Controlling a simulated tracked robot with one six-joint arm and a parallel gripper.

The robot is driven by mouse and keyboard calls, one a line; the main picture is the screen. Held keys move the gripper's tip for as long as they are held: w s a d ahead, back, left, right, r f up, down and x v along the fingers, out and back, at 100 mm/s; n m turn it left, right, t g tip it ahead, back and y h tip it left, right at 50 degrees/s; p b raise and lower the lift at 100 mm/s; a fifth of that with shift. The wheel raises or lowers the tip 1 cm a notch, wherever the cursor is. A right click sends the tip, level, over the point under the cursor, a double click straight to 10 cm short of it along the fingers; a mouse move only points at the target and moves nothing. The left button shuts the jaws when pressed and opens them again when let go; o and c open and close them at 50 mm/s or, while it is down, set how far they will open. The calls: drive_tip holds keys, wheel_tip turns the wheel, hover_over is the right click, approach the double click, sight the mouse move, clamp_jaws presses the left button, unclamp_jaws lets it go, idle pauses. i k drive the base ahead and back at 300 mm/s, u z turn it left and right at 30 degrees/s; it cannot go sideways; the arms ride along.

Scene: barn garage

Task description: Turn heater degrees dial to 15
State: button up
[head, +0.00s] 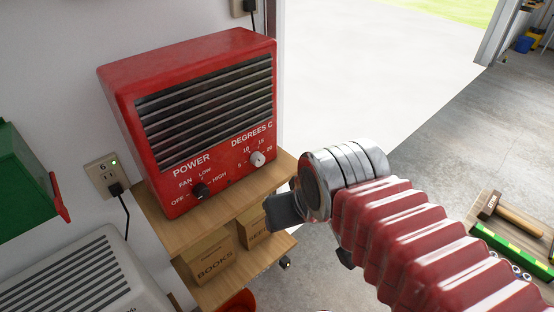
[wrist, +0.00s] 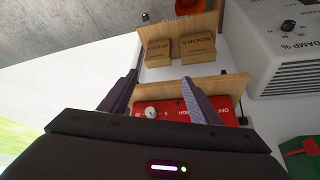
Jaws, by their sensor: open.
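The red heater (head: 190,120) stands on a wooden shelf unit at the left. Its white degrees dial (head: 257,158) is at the lower right of the front face, with marks 5, 10, 15 and 20 around it. I cannot tell exactly which mark it points to. The black power knob (head: 201,190) is to its left. My gripper (wrist: 158,80) is open and empty. In the head view it is right of and below the dial, apart from it. In the wrist view the dial (wrist: 150,112) shows upside down between the fingers; the heater is partly hidden by my gripper.
A white dehumidifier (head: 75,280) and a green box (head: 28,185) are at the left. A board with a hammer (head: 515,214) is at the right. Open floor lies behind my arm.

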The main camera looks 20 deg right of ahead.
sight(257, 158)
drive_tip(key=z, duration=0.1)
drive_tip(key=k, duration=1)
drive_tip(key=u, duration=0.75)
drive_tip(key=i, duration=1)
drive_tip(key=u, duration=0.05)
